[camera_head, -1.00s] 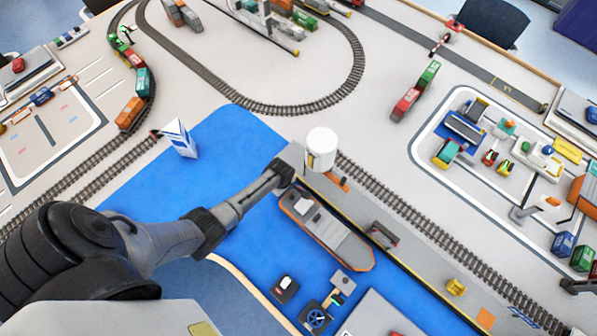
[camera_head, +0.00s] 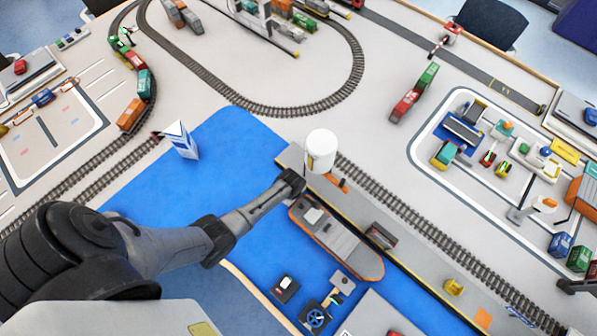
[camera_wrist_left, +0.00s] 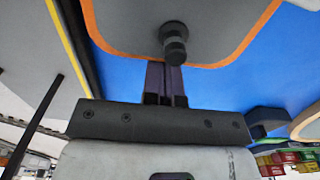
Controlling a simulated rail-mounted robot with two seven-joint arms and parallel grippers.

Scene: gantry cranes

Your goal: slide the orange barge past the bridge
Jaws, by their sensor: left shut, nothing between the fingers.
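The orange barge (camera_head: 345,247) has an orange rim, a grey deck and a pale block near its upper-left end. It lies on the blue water alongside the quay. My left gripper (camera_head: 292,182) is at the barge's upper-left end. In the left wrist view, the shut, empty fingers (camera_wrist_left: 165,82) are close to the barge's rim (camera_wrist_left: 215,63), near a dark round post on its deck; I cannot tell whether they touch it. I cannot make out with certainty which structure is the bridge. My right gripper is not seen.
A white cylinder (camera_head: 321,150) stands on the quay (camera_head: 400,262) beside my left gripper. A dark box (camera_head: 284,289) and a unit with a blue wheel (camera_head: 316,315) are below the barge. Blue water shows beyond the barge's lower-right end.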

